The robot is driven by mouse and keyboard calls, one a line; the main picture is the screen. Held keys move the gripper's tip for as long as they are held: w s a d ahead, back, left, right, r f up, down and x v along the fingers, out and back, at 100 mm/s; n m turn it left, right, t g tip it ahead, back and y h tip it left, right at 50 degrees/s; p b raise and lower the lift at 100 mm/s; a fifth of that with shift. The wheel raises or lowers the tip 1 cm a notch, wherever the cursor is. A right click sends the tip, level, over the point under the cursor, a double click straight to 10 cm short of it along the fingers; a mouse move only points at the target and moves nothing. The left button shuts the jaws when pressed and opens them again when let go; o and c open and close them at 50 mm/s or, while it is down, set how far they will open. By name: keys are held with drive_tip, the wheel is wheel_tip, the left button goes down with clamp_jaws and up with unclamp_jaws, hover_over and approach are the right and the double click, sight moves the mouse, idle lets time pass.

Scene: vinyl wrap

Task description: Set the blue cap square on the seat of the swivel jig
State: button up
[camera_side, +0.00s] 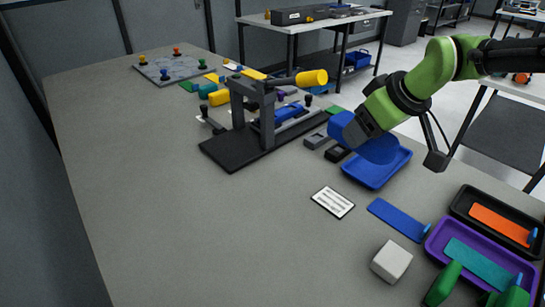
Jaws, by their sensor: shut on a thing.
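My gripper (358,130) comes in from the right on a green and black arm and is shut on a blue piece, which looks like the blue cap (376,149). The cap is held tilted in front of the blue tray (373,178) in this view; its height above the tray is hard to tell. The swivel jig appears to be the black-based fixture (225,152) with grey uprights and a yellow-ended lever (311,78), left of my gripper. A blue part (289,112) shows within it. I cannot make out the seat clearly.
Small dark blocks (316,140) lie between the jig and the tray. A white card (332,202), a blue strip (398,219) and a white cube (391,261) lie in front. Black (461,208) and purple (432,243) trays stand at right. The left foreground is clear.

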drive_tip(key=s+a+f+n, duration=0.1)
drive_tip(key=s+a+f, duration=0.2)
drive_tip(key=a+f, duration=0.35)
approach(299, 205)
drive_tip(key=shift+w+a+r+g+y, duration=0.15)
drive_tip(key=shift+w+a, duration=0.15)
drive_tip(key=shift+w, duration=0.2)
drive_tip(key=shift+w+a+r+g+y, duration=0.1)
drive_tip(key=shift+w+a+g+y, duration=0.05)
drive_tip(key=shift+w+a, duration=0.3)
drive_tip(key=shift+w+d+f, duration=0.1)
drive_tip(key=shift+f, duration=2.25)
drive_tip(key=o, duration=1.1)
drive_tip(key=shift+r, duration=0.15)
